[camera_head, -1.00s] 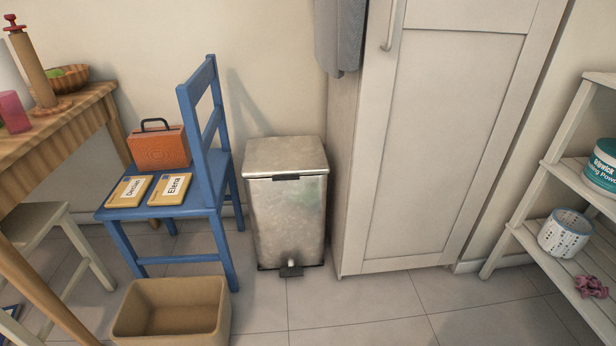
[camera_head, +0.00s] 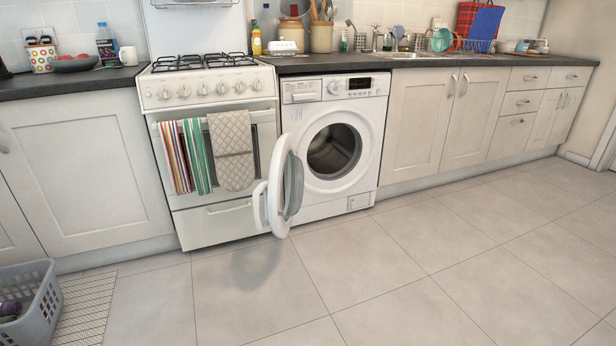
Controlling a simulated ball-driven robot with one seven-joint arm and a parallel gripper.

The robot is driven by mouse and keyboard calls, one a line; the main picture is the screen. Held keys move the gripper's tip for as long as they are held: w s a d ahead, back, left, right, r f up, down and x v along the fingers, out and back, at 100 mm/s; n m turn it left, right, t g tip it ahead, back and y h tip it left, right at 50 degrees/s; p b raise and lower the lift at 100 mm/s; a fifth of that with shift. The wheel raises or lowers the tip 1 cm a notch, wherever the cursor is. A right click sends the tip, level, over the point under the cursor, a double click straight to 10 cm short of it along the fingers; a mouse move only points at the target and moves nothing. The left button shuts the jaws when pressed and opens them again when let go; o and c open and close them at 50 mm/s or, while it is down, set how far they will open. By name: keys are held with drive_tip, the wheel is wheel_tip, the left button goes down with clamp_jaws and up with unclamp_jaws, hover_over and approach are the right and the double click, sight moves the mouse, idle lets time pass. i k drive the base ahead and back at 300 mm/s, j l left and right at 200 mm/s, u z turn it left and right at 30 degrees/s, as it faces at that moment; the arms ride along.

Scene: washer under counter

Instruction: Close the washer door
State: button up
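The white washer (camera_head: 362,205) stands under the dark counter, just right of the cooker. Its round door (camera_head: 281,187) is wide open, hinged at the left of the opening and swung out toward me in front of the cooker's right side. The drum opening (camera_head: 334,150) is uncovered and looks dark inside; I cannot make out anything in it. My gripper is not in view.
The white cooker (camera_head: 215,222) has towels on its oven door. Cupboards (camera_head: 422,125) run along the right under the counter. A grey laundry basket (camera_head: 40,310) and a mat (camera_head: 88,310) lie at lower left. The tiled floor (camera_head: 400,270) before the washer is clear.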

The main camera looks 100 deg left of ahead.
sight(279, 221)
drive_tip(key=u, duration=2.85)
